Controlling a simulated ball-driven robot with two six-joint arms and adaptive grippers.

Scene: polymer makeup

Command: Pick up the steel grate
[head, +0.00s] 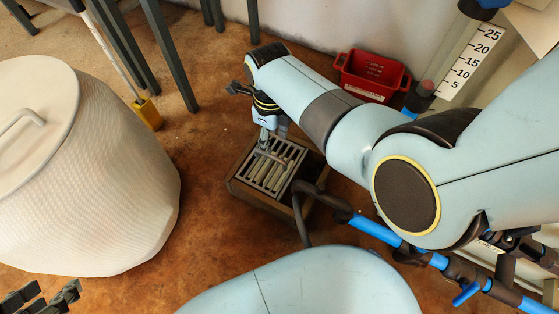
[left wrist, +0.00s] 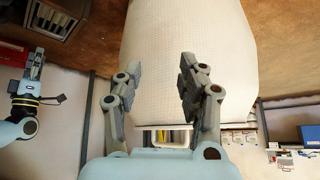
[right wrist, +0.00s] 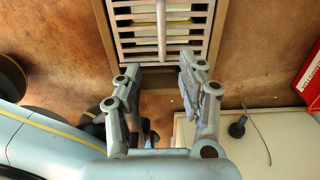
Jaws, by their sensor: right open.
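The steel grate (head: 281,170) is a slatted metal piece lying on top of a brown box on the floor, near the middle of the head view. It has a bar-like handle and also shows in the right wrist view (right wrist: 135,32). My right gripper (head: 265,143) is over the grate's back part, pointing down. In the right wrist view its fingers (right wrist: 157,82) are apart, one on each side of the line of the handle, with nothing between them. Whether they touch the grate cannot be told. My left gripper (left wrist: 160,70) is open and empty, facing the large white woven basket.
The brown box (head: 240,190) bears the grate. The lidded white basket (head: 95,190) stands at left. A red bin (head: 370,75) is against the wall behind. A dark hose beside the box joins a blue pipe (head: 375,230). Floor between basket and box is clear.

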